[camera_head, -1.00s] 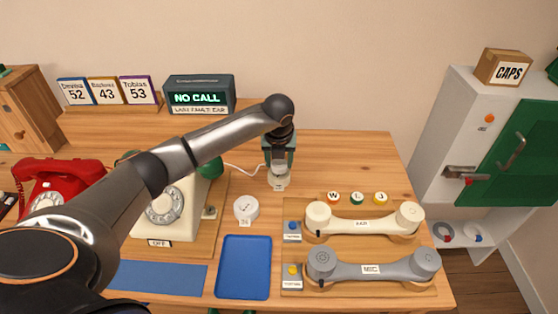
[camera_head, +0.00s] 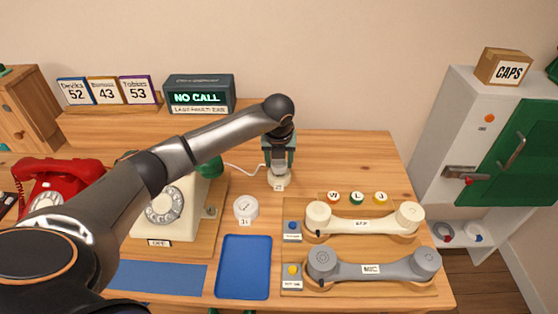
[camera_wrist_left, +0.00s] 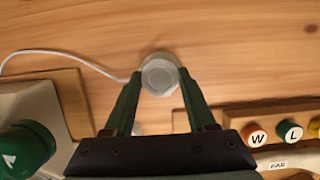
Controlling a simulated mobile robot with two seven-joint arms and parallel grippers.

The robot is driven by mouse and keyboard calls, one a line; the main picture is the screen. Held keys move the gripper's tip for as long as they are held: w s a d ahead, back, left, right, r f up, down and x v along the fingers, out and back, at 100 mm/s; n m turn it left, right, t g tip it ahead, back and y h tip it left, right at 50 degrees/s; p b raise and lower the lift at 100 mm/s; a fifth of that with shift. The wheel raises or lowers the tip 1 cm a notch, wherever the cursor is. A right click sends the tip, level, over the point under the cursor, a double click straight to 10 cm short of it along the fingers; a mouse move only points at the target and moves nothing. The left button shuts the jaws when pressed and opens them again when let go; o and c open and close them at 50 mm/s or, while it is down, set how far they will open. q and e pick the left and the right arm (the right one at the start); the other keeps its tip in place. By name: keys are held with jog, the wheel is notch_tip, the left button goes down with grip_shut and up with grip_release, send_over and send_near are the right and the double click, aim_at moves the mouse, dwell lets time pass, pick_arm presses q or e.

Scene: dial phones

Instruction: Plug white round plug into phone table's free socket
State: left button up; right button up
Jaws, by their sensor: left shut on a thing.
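The white round plug (camera_wrist_left: 160,73) sits between the fingertips of my left gripper (camera_wrist_left: 157,80) in the left wrist view. A white cord leaves it to the left. In the head view my left gripper (camera_head: 278,170) points down at the back middle of the wooden table (camera_head: 335,160), shut on the plug (camera_head: 279,182) at or just above the tabletop. I cannot tell whether the plug touches the wood. I cannot make out a free socket in either view. My right gripper is not in view.
A cream dial phone (camera_head: 172,215) stands left of the plug. A white round dial (camera_head: 245,208), a blue tray (camera_head: 243,267), a cream handset (camera_head: 362,222) and a grey handset (camera_head: 375,265) lie nearer the front. Bare wood surrounds the plug, especially to its right.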

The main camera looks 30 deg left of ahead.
pick_arm(q)
jog(key=shift+f+b, duration=0.45)
jog(key=shift+f, duration=0.25)
jog(key=o, duration=1.3)
jog(key=shift+c, duration=0.2)
jog(key=v, duration=1.2)
jog(key=shift+r, duration=0.3)
jog(key=shift+s, duration=0.1)
